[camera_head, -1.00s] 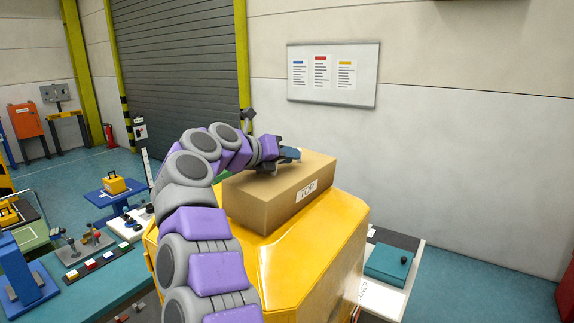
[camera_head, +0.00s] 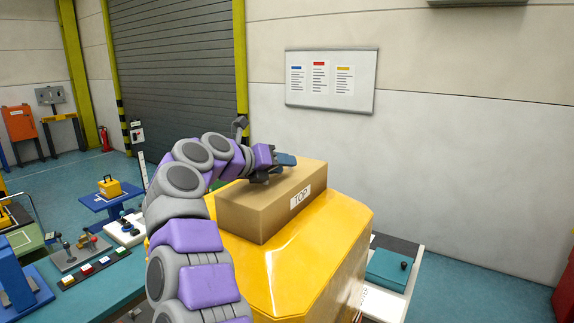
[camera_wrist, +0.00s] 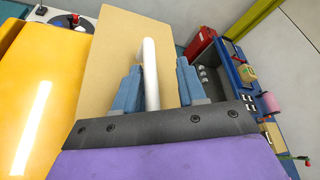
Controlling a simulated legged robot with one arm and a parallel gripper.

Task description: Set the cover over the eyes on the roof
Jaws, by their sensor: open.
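A tan box (camera_head: 252,210) marked TOP sits on the roof of the yellow cabinet (camera_head: 335,232). Its top face (camera_wrist: 108,62) fills the middle of the wrist view. My gripper (camera_head: 286,160) is over the far part of the box top. In the wrist view its blue fingers (camera_wrist: 158,64) are apart, with a white bar (camera_wrist: 151,75) between them; I cannot tell whether they touch it.
A side table (camera_head: 420,298) stands close to the cabinet's right. A teal bench with levers and coloured buttons (camera_head: 90,270) is at the left. A blue stand with a yellow case (camera_head: 109,187) is farther back.

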